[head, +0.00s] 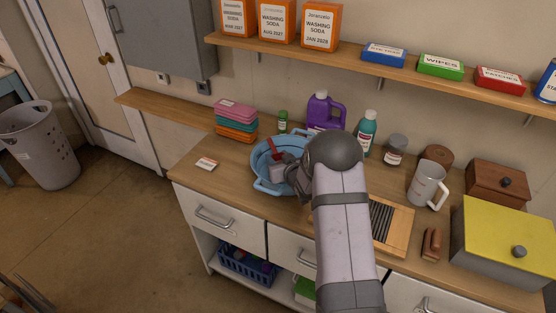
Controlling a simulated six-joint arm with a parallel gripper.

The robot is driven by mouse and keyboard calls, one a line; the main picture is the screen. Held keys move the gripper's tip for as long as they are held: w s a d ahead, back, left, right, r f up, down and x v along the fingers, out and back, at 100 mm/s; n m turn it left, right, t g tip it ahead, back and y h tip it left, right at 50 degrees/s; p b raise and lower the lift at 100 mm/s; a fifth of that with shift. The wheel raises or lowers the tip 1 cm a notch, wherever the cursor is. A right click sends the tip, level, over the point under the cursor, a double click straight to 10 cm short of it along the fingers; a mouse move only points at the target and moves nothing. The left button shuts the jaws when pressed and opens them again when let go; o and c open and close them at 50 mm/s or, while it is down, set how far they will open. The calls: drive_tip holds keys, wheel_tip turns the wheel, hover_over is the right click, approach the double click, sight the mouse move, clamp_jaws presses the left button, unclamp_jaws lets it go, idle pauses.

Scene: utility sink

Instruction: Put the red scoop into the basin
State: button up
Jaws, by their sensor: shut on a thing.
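My gripper and arm hide part of the scoop and the basin's right side. I cannot tell whether the scoop touches the basin.
The counter's front left is mostly clear.

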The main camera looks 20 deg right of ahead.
drive_tip(key=shift+f, duration=0.7)
